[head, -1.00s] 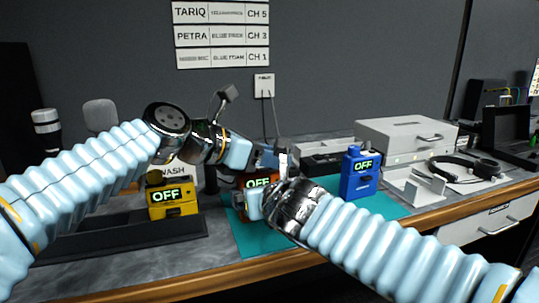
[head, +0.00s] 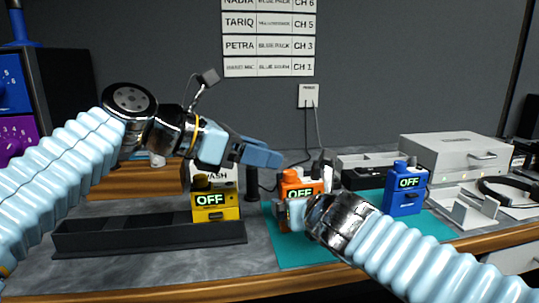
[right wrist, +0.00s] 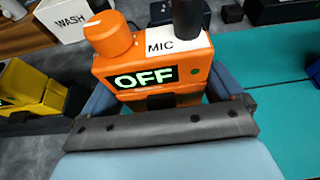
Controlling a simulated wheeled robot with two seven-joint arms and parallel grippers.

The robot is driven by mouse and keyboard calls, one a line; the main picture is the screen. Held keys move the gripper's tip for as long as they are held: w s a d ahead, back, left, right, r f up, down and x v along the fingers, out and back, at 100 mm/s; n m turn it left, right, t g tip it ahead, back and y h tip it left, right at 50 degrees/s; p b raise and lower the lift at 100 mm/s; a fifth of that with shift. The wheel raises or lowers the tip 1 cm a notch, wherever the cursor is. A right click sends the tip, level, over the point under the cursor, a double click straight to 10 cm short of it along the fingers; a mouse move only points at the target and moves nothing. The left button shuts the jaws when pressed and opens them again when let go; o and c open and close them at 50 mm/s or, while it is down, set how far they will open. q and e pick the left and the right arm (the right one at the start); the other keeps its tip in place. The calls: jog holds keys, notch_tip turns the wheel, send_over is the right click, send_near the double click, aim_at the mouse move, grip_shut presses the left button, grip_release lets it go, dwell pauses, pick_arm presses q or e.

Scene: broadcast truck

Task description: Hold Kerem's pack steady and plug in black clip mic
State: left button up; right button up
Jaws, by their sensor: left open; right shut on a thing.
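An orange pack (head: 290,187) with an OFF display stands on the teal mat (head: 290,253). My right gripper (head: 292,213) is shut on its lower body, with a finger on each side in the right wrist view (right wrist: 175,105). There, the orange pack (right wrist: 150,57) has an orange knob and a black cylindrical piece (right wrist: 188,18) upright at its MIC label. I cannot tell whether that piece is the mic plug or an antenna. My left gripper (head: 268,157) is open and empty, above and left of the pack, apart from it. No name on the pack is readable.
A blue pack (head: 405,200) stands right on the mat. Behind are a grey case (head: 440,150) and headphones (head: 500,190). A channel chart (head: 268,45) hangs on the wall.

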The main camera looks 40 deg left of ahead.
jog(key=o, duration=0.8)
